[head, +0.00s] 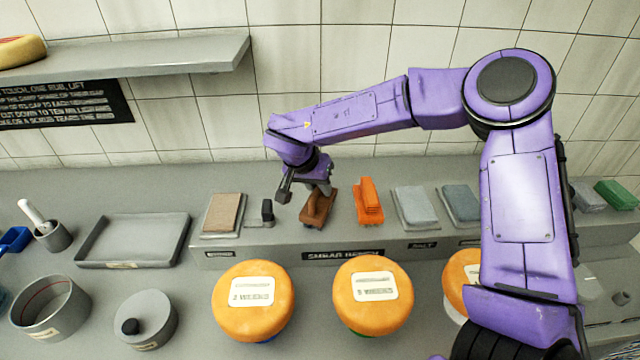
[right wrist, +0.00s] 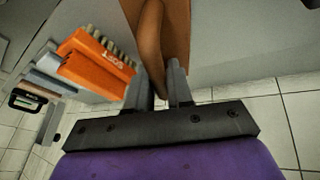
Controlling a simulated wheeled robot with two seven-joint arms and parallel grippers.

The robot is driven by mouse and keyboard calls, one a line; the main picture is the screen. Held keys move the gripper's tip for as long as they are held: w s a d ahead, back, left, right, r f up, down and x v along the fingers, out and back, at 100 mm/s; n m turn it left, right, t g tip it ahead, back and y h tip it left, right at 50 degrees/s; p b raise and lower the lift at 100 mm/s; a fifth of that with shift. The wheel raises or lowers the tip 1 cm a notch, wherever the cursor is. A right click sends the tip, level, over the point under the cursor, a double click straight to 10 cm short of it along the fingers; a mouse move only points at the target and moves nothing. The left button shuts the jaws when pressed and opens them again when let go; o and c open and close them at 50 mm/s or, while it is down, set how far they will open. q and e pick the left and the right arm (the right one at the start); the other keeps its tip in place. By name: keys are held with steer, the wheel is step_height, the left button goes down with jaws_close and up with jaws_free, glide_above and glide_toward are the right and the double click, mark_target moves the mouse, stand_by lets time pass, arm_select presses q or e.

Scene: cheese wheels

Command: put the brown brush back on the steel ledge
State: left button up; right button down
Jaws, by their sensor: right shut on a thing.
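The brown brush (head: 317,209) is at the grey steel ledge (head: 277,236), between a small dark grey block and an orange brush. My right gripper (head: 318,187) is above it, shut on its raised handle. In the right wrist view, the brown brush (right wrist: 176,40) reaches up from between the fingers of the gripper (right wrist: 160,85). I cannot tell whether the brush's underside touches the ledge or hangs just above it. My left gripper is in neither view.
The orange brush (head: 368,202) stands close on the right, and it shows in the right wrist view (right wrist: 97,66). Grey pads (head: 415,207) lie farther right, a brown pad (head: 223,213) left. Orange cheese wheels (head: 253,300) stand in front. An empty tray (head: 133,241) lies left.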

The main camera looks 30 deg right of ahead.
steer(key=shift+w+d, duration=0.1)
steer(key=shift+w, duration=0.1)
steer(key=c, duration=1.2)
jaws_free()
steer(key=shift+f, duration=0.15)
steer(key=shift+o, duration=0.9)
steer(key=shift+s+r, duration=0.2)
steer(key=shift+s, duration=0.05)
steer(key=shift+w+a+r, duration=0.1)
steer(key=shift+a+r, duration=0.1)
steer(key=shift+r, duration=0.2)
steer(key=w+b+v, duration=0.1)
steer(key=v, duration=1)
steer(key=shift+s, duration=0.5)
